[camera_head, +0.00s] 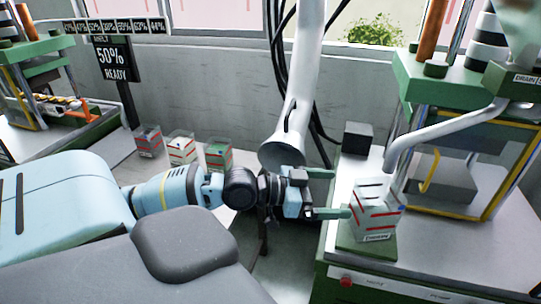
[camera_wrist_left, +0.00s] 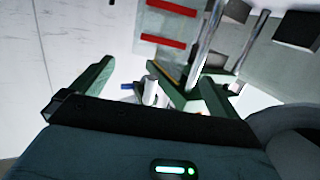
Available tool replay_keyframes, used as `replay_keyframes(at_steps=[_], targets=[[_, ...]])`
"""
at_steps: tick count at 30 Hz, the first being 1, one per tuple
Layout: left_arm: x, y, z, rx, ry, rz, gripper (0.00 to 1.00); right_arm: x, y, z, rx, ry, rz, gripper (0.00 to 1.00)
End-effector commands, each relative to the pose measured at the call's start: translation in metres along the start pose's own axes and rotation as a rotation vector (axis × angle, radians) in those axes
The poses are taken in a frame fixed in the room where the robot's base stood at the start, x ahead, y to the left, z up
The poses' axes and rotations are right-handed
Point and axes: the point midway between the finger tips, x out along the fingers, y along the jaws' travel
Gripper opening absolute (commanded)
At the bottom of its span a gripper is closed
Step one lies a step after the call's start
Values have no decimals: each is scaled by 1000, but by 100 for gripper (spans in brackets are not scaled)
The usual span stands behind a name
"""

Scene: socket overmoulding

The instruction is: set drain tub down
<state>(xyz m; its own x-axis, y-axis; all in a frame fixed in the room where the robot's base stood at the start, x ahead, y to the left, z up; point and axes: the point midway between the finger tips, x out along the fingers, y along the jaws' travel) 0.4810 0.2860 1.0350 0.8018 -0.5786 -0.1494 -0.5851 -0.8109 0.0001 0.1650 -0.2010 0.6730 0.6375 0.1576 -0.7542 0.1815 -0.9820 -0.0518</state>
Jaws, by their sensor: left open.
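The drain tub (camera_head: 376,212) is a clear, box-shaped tub with red bands. It stands upright on a green base with a label at the front, on the right-hand bench below the grey drain pipe (camera_head: 440,135). A tub with red bands, likely the same one, shows in the left wrist view (camera_wrist_left: 166,24), beyond the fingers. My left gripper (camera_head: 334,194) is open, its green fingers pointing right towards the tub. The nearer fingertip is close to the tub's left side; I cannot tell whether it touches. The open fingers also show in the left wrist view (camera_wrist_left: 155,82). My right gripper is not in view.
Three similar tubs, a grey one (camera_head: 148,140), a middle one (camera_head: 181,147) and a green one (camera_head: 219,155), stand on the left bench. A green press (camera_head: 455,90) stands behind the drain pipe. A black box (camera_head: 357,137) sits at the bench's back. A white duct (camera_head: 302,80) hangs behind my gripper.

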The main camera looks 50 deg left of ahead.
Motion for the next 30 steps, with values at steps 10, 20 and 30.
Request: replay_keyframes(at_steps=[10, 20, 30], targets=[[-8, 42, 132, -101, -121, -84, 100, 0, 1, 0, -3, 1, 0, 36], [-81, 164, 318, -228, -438, -273, 100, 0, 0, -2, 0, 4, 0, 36], [-146, 251, 386, -266, -671, -370, 100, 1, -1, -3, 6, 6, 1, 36]])
